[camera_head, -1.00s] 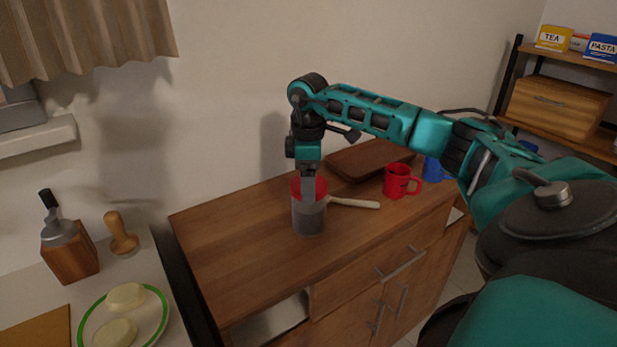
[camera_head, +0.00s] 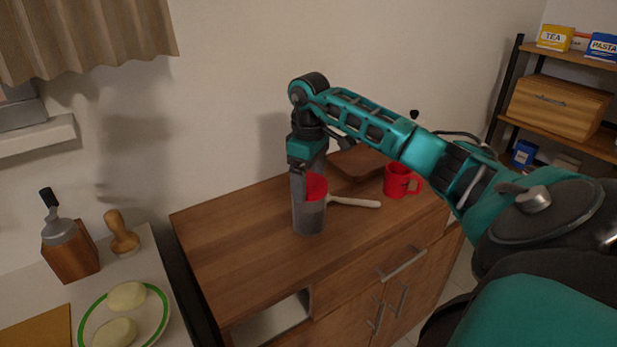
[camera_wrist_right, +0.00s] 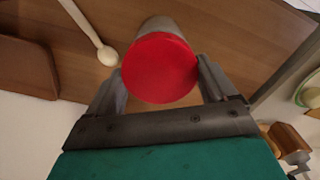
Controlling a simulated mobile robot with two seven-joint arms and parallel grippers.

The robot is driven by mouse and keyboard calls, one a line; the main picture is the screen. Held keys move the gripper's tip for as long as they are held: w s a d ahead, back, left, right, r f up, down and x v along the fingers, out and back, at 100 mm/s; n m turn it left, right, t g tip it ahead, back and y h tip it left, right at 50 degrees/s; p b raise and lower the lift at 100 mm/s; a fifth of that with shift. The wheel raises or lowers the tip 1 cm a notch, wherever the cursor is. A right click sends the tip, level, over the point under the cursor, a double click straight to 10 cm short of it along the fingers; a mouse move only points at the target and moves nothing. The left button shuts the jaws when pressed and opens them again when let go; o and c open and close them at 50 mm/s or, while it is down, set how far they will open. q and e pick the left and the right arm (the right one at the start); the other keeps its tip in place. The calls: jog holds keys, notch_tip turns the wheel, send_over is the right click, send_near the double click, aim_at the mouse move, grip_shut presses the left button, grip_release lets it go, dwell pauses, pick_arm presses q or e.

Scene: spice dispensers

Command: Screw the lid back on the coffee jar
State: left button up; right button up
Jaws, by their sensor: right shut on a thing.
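The coffee jar (camera_head: 309,218) is a grey see-through cylinder standing upright on the wooden cabinet top. Its red lid (camera_head: 316,188) sits at the top of the jar; I cannot tell how tightly it is on. The round red lid (camera_wrist_right: 160,68) also shows in the right wrist view, with the jar's grey side (camera_wrist_right: 161,24) beyond it. My right gripper (camera_head: 308,196) points down over the jar from above, its fingers shut on the lid from both sides. It also shows in the right wrist view (camera_wrist_right: 160,80). My left gripper is not in view.
A wooden spoon (camera_head: 354,202) lies right beside the jar. A red mug (camera_head: 398,181) and a brown wooden board (camera_head: 358,163) are farther right and behind. The cabinet top (camera_head: 240,232) is clear to the left. A wall (camera_head: 225,100) stands behind.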

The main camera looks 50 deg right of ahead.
jog(key=o, duration=0.9)
